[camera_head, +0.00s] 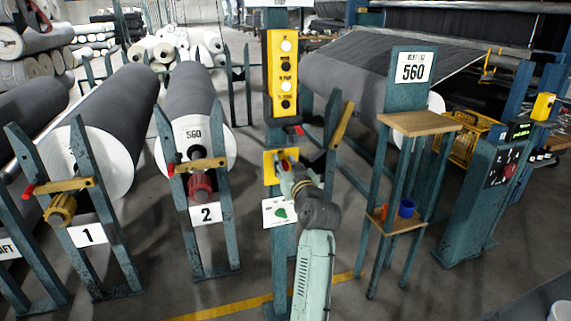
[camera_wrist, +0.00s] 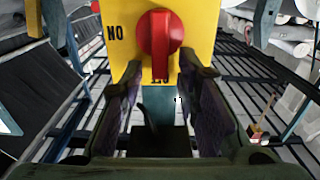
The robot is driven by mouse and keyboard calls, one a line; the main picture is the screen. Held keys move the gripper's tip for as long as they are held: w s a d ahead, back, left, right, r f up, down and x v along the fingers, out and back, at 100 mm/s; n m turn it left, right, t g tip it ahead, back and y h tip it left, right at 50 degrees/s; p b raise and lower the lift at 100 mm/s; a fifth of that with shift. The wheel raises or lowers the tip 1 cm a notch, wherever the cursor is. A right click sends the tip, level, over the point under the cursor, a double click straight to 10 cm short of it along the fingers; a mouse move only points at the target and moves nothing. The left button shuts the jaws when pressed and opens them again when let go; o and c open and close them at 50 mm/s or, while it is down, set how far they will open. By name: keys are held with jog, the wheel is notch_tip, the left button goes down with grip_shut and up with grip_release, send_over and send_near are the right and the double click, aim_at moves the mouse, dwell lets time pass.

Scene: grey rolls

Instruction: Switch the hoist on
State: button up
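The hoist switch is a red rotary knob (camera_wrist: 157,45) on a yellow plate (camera_wrist: 205,25), close ahead in the wrist view. The knob's raised grip points down in that picture, over partly hidden lettering. Letters reading "NO" stand to its left, seemingly "ON" upside down. In the head view the yellow plate (camera_head: 269,168) sits on a teal post, and my gripper (camera_head: 288,164) is in front of it, hiding most of the knob. In the wrist view my gripper (camera_wrist: 158,78) is open, its fingertips either side of the grip's lower end, with gaps visible.
A yellow push-button box (camera_head: 283,75) hangs above the switch on the post. A white card (camera_head: 279,211) with a green mark is below. Racks 1 (camera_head: 87,235) and 2 (camera_head: 206,213) with grey rolls stand left. A wooden-topped stand (camera_head: 418,122) is at right.

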grip_shut()
jog(key=shift+d, duration=0.1)
dwell(0.4)
jog(key=m+p, duration=0.1)
jog(key=d+m+p, duration=0.1)
jog(key=m, duration=0.1)
jog(key=shift+w+m, duration=0.15)
jog(key=shift+m, duration=0.15)
jog(key=f+m+p, duration=0.1)
jog(key=m+p, duration=0.1)
jog(key=m, duration=0.2)
jog(key=d+f+m+p, duration=0.1)
jog(key=m+p, duration=0.1)
jog(key=m, duration=0.3)
jog(key=f+m+p, duration=0.1)
jog(key=m+p, duration=0.2)
jog(key=m, duration=0.2)
jog(key=shift+w+d, duration=0.35)
jog(key=shift+d, duration=0.05)
jog(key=shift+f+m, duration=0.1)
jog(key=shift+m, duration=0.2)
